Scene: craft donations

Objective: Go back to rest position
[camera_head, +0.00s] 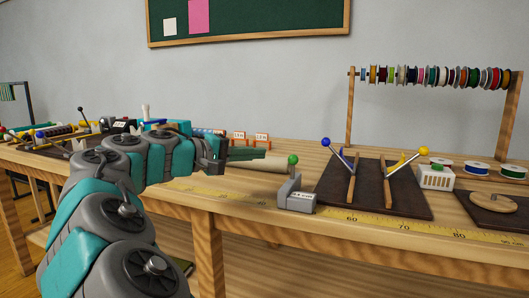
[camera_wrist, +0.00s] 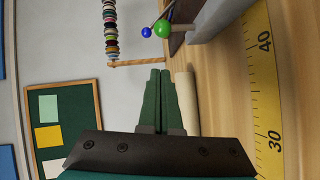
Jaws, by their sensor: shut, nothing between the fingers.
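My gripper (camera_head: 262,153) is held out over the wooden table (camera_head: 250,206), pointing right in the head view. In the wrist view, my gripper's two green fingers (camera_wrist: 161,72) lie side by side, shut, with nothing between them. A pale roll (camera_head: 262,168) lies just below and behind the fingers in the head view. The same roll shows right beside the fingers in the wrist view (camera_wrist: 188,102). I cannot tell whether they touch. My teal and grey arm hides part of the table's left side.
A grey block with a green-knobbed lever (camera_head: 293,185) stands right of my gripper. Beyond it is a dark board (camera_head: 330,190) with blue and yellow-knobbed sticks. A spool rack (camera_head: 350,110) stands at the back right. A yellow measuring tape (camera_head: 330,213) runs along the front edge.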

